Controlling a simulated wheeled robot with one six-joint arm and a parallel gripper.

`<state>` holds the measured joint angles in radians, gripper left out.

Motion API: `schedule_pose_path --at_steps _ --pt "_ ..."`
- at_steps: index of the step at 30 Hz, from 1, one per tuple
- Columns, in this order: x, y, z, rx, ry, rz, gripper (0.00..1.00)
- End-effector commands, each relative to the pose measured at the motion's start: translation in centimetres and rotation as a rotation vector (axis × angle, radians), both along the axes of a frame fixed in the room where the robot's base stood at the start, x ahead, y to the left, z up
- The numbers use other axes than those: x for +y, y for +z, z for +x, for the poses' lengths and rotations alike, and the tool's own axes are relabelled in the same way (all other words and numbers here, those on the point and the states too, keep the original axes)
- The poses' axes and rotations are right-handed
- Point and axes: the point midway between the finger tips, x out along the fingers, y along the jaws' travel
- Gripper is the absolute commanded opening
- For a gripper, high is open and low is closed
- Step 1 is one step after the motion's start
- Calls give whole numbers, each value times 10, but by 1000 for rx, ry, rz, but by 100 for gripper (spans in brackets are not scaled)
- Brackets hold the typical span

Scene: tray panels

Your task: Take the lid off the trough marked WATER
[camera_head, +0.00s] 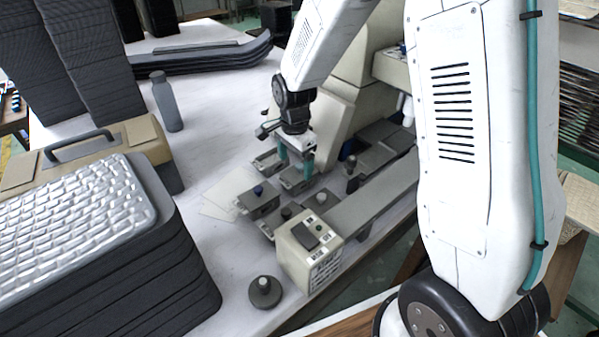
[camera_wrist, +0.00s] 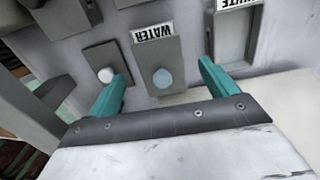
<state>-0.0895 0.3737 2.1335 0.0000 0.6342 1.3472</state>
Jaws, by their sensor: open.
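In the wrist view, the trough's label reading WATER (camera_wrist: 152,33) stands at the far edge of a grey lid (camera_wrist: 153,55). The lid lies flat and has a round pale blue knob (camera_wrist: 162,78). My gripper (camera_wrist: 163,71) is open and empty, one teal finger to each side of the knob with gaps between. I cannot tell whether the fingertips are down at knob height. In the head view, my gripper (camera_head: 295,160) points down over the far group of troughs; the trough below it is partly hidden and its label unreadable there.
Left of the WATER lid is another grey lid with a white knob (camera_wrist: 106,75), close to the left finger. On the right is an uncovered trough (camera_wrist: 232,40) with a partly cut-off label. A control box (camera_head: 310,250) and a round knobbed piece (camera_head: 265,291) stand nearer on the table.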

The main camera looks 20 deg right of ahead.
Motion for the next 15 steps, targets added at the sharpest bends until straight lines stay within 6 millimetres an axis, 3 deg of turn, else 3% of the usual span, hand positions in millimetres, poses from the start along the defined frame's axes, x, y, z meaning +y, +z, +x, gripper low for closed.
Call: schedule_pose_path --at_steps 6,14,15 --pt "0 -26 0 1 1 0 85" --pt "0 -28 0 0 1 0 85" --pt "0 -28 0 0 1 0 74"
